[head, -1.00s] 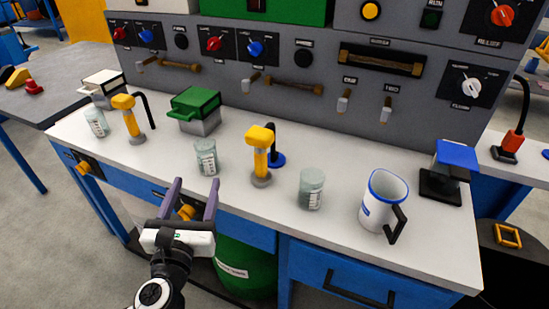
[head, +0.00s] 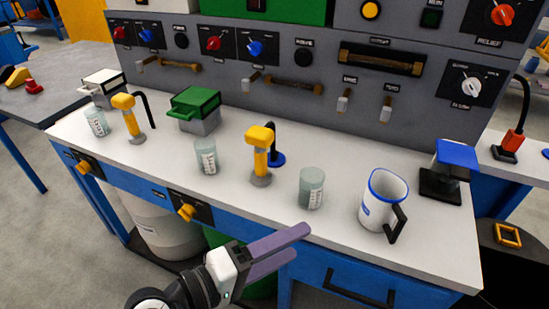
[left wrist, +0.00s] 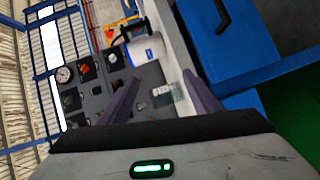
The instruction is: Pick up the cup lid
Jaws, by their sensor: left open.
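A white mug (head: 377,207) with a blue rim and a black handle stands upright on the right part of the bench top; it also shows in the left wrist view (left wrist: 147,50). I cannot make out a separate cup lid on it or beside it. My left gripper (head: 303,243) is open and empty in front of the bench's front edge, left of and nearer than the mug, pointing right. In the left wrist view its two purple fingers (left wrist: 160,92) are spread apart, with a clear beaker visible beyond them. My right gripper is not in view.
Clear beakers (head: 311,188) (head: 206,157) (head: 97,122) and yellow-headed tools (head: 260,158) (head: 130,118) stand along the white bench top (head: 330,232). A green-topped box (head: 194,108) is behind. A blue-topped black stand (head: 445,175) is at right. A control panel rises behind.

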